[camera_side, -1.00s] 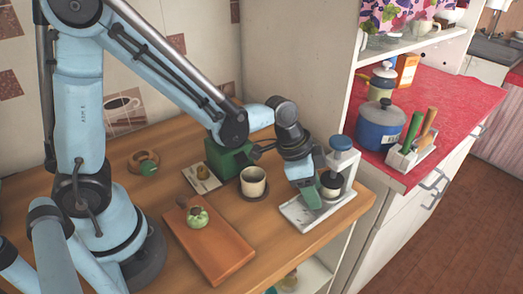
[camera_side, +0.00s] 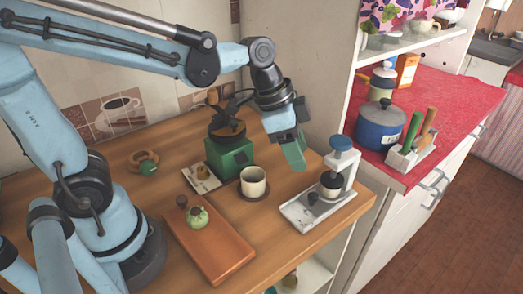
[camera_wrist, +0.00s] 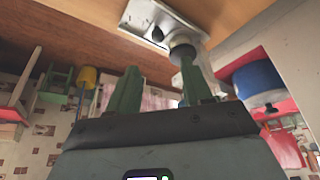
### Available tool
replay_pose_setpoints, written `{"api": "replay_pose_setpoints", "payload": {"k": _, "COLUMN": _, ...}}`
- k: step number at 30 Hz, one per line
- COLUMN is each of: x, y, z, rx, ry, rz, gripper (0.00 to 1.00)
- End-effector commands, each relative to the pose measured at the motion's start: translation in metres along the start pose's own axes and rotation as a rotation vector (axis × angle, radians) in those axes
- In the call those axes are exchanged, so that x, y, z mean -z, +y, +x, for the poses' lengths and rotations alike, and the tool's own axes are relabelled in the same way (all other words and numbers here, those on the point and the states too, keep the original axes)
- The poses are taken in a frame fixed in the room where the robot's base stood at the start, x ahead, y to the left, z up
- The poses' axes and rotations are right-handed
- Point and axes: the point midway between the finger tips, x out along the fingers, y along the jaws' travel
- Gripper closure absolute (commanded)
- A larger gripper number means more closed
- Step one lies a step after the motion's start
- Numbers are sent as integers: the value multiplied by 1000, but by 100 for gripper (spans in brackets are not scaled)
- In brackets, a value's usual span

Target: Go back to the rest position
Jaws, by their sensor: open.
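My gripper (camera_side: 292,150) hangs in the air above the back of the wooden counter (camera_side: 120,190), to the left of and higher than the white press stand. Its green fingers are apart and hold nothing; they also show in the wrist view (camera_wrist: 158,85). The stand (camera_side: 322,200) has a blue knob on top and a dark round piece in its holder. The stand also shows in the wrist view (camera_wrist: 150,15), beyond the fingers.
A green grinder (camera_side: 228,158) and a cream cup (camera_side: 253,182) on a dark saucer stand left of the stand. A wooden board (camera_side: 210,250) bears a small green pot (camera_side: 197,216). A red counter (camera_side: 460,100) with a blue pot (camera_side: 380,127) is at the right.

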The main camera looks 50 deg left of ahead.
Motion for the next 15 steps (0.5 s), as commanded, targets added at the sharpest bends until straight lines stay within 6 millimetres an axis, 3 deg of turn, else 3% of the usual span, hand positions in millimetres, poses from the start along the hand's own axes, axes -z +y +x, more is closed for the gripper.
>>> {"api": "replay_pose_setpoints", "payload": {"k": 5, "x": 0, "y": 0, "z": -10, "rx": 0, "ry": 0, "rz": -1, "gripper": 50}}
{"api": "replay_pose_setpoints", "payload": {"k": 15, "x": 0, "y": 0, "z": -11, "rx": 1, "ry": 0, "rz": -1, "gripper": 50}}
